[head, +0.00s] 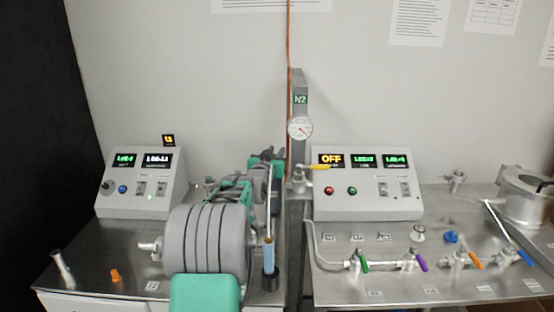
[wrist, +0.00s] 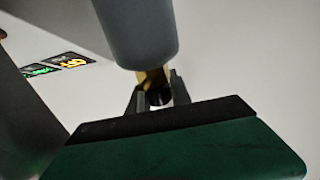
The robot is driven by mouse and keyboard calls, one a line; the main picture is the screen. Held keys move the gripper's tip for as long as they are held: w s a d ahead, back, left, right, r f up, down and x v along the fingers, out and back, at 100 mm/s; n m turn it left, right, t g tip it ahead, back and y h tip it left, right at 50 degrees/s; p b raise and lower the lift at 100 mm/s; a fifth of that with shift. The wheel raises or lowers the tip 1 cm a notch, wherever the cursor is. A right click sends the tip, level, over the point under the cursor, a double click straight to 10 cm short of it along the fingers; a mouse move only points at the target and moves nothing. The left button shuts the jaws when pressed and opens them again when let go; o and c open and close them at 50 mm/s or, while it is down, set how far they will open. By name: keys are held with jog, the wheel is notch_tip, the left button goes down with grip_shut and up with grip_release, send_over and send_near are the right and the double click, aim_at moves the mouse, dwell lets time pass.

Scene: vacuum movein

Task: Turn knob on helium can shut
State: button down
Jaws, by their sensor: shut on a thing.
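The cylinder's far end is out of the picture, and the fingers cover part of the piece. How far the knob is turned does not show. In the head view, my arm fills the middle. A green part (head: 265,158) at its far end is probably my gripper; its fingertips and the can cannot be made out there.
A control box with an orange OFF display (head: 331,159) stands right of the N2 column (head: 300,85). Another control box (head: 140,190) stands at left. A blue tube (head: 268,256) stands upright beside my arm. Coloured-handle valves (head: 408,260) line the right bench.

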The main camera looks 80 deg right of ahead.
jog(key=shift+w+n+t, duration=0.1)
jog(key=shift+n+t, duration=0.2)
jog(key=shift+t, duration=0.2)
jog(key=c, duration=1.2)
grip_release()
jog(key=shift+o, duration=0.2)
jog(key=shift+a, duration=0.1)
jog(key=a+b, duration=0.2)
jog(key=a, duration=0.5)
jog(key=shift+s+a, duration=0.2)
jog(key=shift+a, duration=0.15)
jog(key=shift+w, duration=0.1)
